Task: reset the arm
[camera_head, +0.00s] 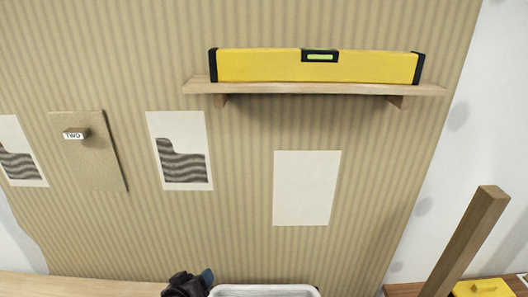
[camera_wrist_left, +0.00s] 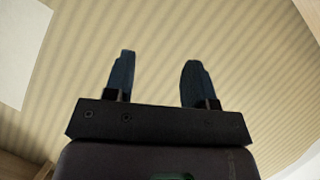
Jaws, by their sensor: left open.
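My left gripper (camera_head: 207,277) shows at the bottom edge of the head view, low in front of the striped wall. In the left wrist view the left gripper (camera_wrist_left: 157,78) has its two dark blue fingers apart, with nothing between them. My right gripper is not in either view.
A shelf (camera_head: 330,89) on the wall bears a yellow spirit level (camera_head: 260,65). White sheets (camera_head: 307,188) and a brown panel (camera_head: 92,160) are on the wall. A white tray (camera_head: 264,291) stands beside my left gripper. A wooden post (camera_head: 470,235) rises at right.

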